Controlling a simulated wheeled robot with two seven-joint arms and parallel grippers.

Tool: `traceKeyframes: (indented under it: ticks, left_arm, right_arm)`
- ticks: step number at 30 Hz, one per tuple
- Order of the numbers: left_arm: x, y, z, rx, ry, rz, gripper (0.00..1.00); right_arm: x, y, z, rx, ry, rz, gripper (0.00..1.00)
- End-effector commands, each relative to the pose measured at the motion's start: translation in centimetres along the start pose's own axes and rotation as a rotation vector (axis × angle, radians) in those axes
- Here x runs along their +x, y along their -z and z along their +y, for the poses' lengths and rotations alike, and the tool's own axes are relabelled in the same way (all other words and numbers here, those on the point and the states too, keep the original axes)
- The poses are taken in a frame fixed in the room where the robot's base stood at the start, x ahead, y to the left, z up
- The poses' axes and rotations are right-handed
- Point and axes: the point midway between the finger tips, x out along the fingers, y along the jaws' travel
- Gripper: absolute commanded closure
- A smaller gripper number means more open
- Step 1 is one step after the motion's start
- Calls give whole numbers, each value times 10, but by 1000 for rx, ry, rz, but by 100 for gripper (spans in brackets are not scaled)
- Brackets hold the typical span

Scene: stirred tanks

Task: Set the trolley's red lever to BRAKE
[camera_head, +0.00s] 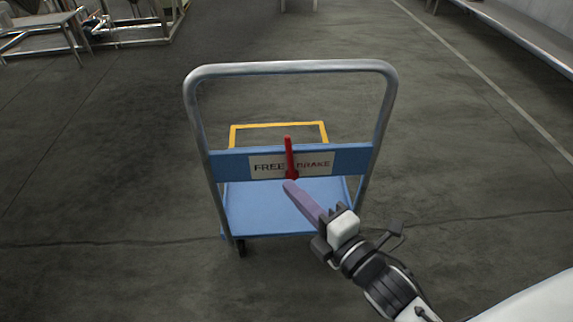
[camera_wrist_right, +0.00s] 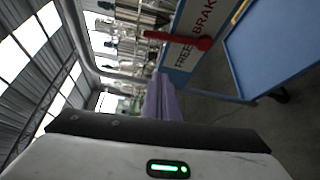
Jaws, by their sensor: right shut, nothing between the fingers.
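The trolley (camera_head: 285,212) has a blue deck and a grey push handle (camera_head: 290,67). A blue crossbar carries a white label (camera_head: 264,167) reading FREE on the left and BRAKE on the right. The red lever (camera_head: 289,157) stands almost upright between the two words, its pivot at the label's lower edge. My right gripper (camera_head: 291,187) is shut and empty, its purple fingers pointing at the lever's base from the lower right. I cannot tell whether they touch. In the right wrist view the lever (camera_wrist_right: 178,38) shows just beyond the fingers (camera_wrist_right: 160,97). My left gripper is not in view.
A yellow frame (camera_head: 278,125) stands at the trolley's far end. Metal equipment (camera_head: 130,28) is at the back left, and a long grey bench (camera_head: 520,30) runs along the right. The dark floor around the trolley is clear.

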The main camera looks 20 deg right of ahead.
Motion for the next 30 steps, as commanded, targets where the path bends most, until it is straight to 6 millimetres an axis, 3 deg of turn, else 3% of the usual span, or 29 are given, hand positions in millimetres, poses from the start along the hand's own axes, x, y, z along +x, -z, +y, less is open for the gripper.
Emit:
traceKeyframes:
  ticks: [8, 23, 30]
  left_arm:
    - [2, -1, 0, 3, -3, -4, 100]
    - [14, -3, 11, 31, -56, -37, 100]
    - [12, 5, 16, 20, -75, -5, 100]
  right_arm:
    - [9, 0, -1, 4, 1, -1, 100]
    - [104, 0, -2, 5, -1, -1, 100]
    - [89, -31, -3, 3, 5, 0, 100]
